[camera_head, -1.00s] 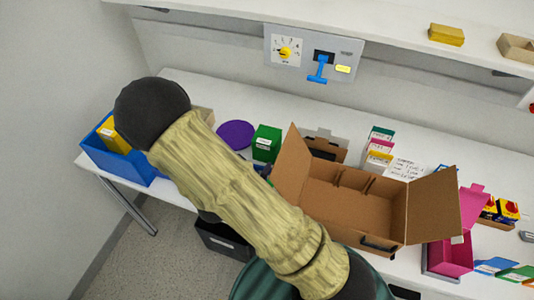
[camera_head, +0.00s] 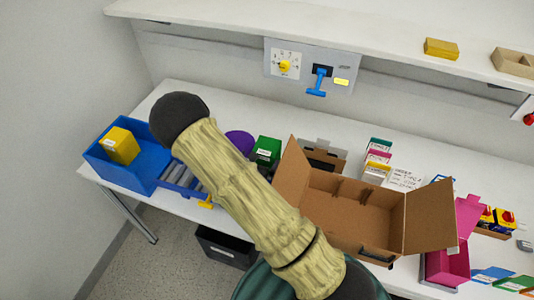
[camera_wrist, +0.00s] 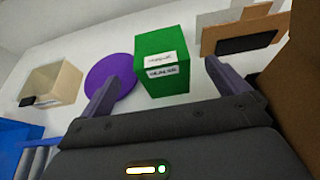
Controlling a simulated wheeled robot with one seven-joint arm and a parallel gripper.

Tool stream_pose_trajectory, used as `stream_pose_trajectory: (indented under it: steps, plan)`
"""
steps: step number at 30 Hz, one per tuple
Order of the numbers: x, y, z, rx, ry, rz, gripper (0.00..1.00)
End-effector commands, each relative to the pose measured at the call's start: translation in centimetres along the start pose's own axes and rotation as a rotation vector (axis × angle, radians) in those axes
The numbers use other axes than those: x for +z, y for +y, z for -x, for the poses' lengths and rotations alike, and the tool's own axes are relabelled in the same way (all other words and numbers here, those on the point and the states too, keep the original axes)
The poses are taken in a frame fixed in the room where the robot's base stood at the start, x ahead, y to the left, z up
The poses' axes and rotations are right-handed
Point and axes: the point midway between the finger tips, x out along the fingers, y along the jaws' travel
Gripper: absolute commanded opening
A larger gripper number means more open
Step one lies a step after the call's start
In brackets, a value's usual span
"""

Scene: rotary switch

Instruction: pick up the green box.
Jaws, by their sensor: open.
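The green box (camera_wrist: 163,62) stands upright on the white table in the wrist view, with white labels on its front. In the head view the green box (camera_head: 266,150) is just right of my arm, behind the cardboard box's left flap. My gripper (camera_wrist: 158,88) is open in the wrist view, one finger to the left and one to the right of the green box's near side. Nothing is between the fingers near their bases. In the head view my arm hides the gripper.
A purple disc (camera_wrist: 110,77) lies left of the green box. An open cardboard box (camera_head: 355,212) stands close on the right. A blue bin (camera_head: 122,172) holding a yellow box (camera_head: 121,146) is at the left. A beige tray (camera_wrist: 52,84) is farther left of the disc.

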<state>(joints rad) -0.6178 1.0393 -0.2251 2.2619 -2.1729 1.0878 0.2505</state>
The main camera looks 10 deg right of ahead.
Motion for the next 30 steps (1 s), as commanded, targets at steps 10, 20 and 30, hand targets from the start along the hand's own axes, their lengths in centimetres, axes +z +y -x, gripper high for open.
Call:
stream_pose_trajectory:
  steps: [10,20,30]
  plan:
    - [0.0,-0.1,-3.2,-0.003,0.0,-0.001,1.0]
    - [0.2,-0.1,-3.8,-0.002,-0.001,-0.001,1.0]
    - [0.1,-0.1,-8.1,-0.003,0.0,0.0,1.0]
